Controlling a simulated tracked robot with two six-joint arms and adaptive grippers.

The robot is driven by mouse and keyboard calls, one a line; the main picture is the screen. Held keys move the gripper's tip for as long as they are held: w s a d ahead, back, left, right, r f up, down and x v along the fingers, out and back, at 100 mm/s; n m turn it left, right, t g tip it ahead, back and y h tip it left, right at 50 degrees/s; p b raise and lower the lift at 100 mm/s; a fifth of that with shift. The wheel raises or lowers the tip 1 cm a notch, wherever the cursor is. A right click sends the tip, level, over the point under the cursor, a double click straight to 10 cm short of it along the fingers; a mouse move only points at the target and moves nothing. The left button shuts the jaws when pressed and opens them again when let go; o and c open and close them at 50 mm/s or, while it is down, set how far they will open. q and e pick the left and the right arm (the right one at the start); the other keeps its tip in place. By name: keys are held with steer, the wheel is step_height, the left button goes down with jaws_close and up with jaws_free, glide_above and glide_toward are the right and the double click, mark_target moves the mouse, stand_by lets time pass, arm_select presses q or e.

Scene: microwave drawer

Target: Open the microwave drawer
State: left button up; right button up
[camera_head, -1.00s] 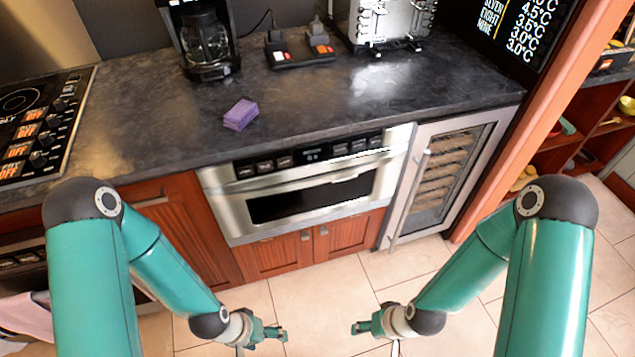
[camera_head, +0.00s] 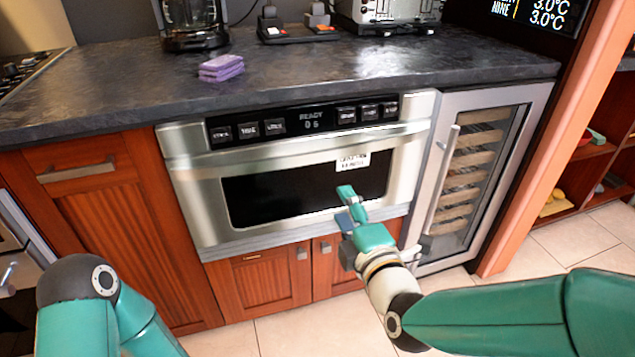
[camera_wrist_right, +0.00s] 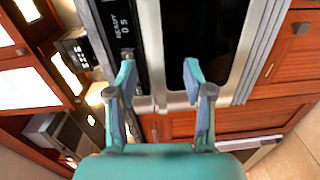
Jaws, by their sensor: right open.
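The microwave drawer (camera_head: 200,205) is a stainless steel front with a dark window, set under the counter, and it looks shut. Its control panel (camera_head: 311,121) reads READY above the window. A long horizontal bar handle (camera_head: 270,154) runs between panel and window. My right gripper (camera_head: 345,202) is in front of the lower right part of the window, apart from the handle as far as I can tell. In the right wrist view the gripper (camera_wrist_right: 160,80) is open, its two fingers toward the handle (camera_wrist_right: 151,40) with nothing between them. Of my left arm only the elbow shows.
A wine cooler (camera_head: 470,180) stands right of the microwave. Wooden cabinet doors (camera_head: 262,279) lie below it. The dark counter (camera_head: 120,90) above holds a purple sponge (camera_head: 221,68), a coffee maker (camera_head: 193,20) and a toaster (camera_head: 390,12). The tiled floor (camera_head: 300,330) in front is clear.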

mark_target(317, 159)
steer(key=shift+n, duration=0.3)
steer(key=x, duration=0.5)
steer(key=b+x, duration=0.1)
steer(key=x, duration=0.5)
steer(key=r+x, duration=0.1)
steer(key=x, duration=0.4)
steer(key=shift+w+a, duration=0.2)
steer(key=shift+w, duration=0.15)
arm_select(q)
step_height(317, 159, down, 2)
steer(key=shift+f, duration=0.1)
